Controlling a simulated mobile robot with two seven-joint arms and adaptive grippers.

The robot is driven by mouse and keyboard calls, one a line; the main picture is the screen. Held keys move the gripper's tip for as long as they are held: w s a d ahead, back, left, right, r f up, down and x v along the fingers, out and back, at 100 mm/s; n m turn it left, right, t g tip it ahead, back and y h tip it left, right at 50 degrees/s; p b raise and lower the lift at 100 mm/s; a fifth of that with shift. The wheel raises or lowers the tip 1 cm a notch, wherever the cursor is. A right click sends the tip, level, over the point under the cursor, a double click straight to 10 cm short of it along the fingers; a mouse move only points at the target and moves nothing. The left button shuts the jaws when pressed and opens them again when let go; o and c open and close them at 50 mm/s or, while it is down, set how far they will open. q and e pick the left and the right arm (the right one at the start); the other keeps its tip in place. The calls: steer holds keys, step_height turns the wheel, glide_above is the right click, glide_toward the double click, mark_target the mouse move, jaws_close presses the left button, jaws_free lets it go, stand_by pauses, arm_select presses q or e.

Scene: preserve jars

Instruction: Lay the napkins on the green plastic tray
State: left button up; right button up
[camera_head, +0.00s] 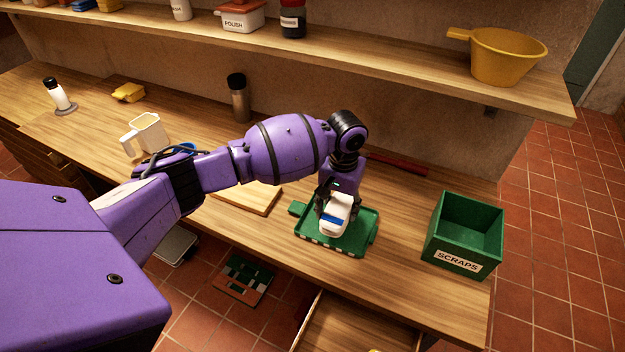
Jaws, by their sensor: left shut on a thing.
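The green plastic tray (362,236) lies on the wooden counter, left of the scraps box. My left gripper (331,204) points down over the tray and is shut on the napkins (335,222), a white bundle with a blue band. The napkins are over the middle of the tray; I cannot tell whether they touch its floor. The gripper's fingers are partly hidden by the wrist and the bundle. My right gripper is not in view.
A green box labelled SCRAPS (463,235) stands to the tray's right. A wooden board (250,198) lies to its left, and a dark red bar (398,164) lies behind. A shelf (370,62) runs above the counter. An open drawer (350,325) is in front.

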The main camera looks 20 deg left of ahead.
mark_target(339, 212)
arm_select(q)
steer(key=shift+w+f, duration=0.3)
steer(key=shift+w, duration=0.2)
steer(key=shift+w+a+f, duration=0.1)
steer(key=shift+w+f, duration=0.1)
steer(key=shift+f, duration=1.4)
steer(key=shift+f, duration=0.1)
steer(key=shift+f, duration=0.15)
steer(key=o, duration=1.2)
step_height(339, 212, up, 12)
steer(key=shift+r+p, duration=0.2)
steer(key=shift+p, duration=0.15)
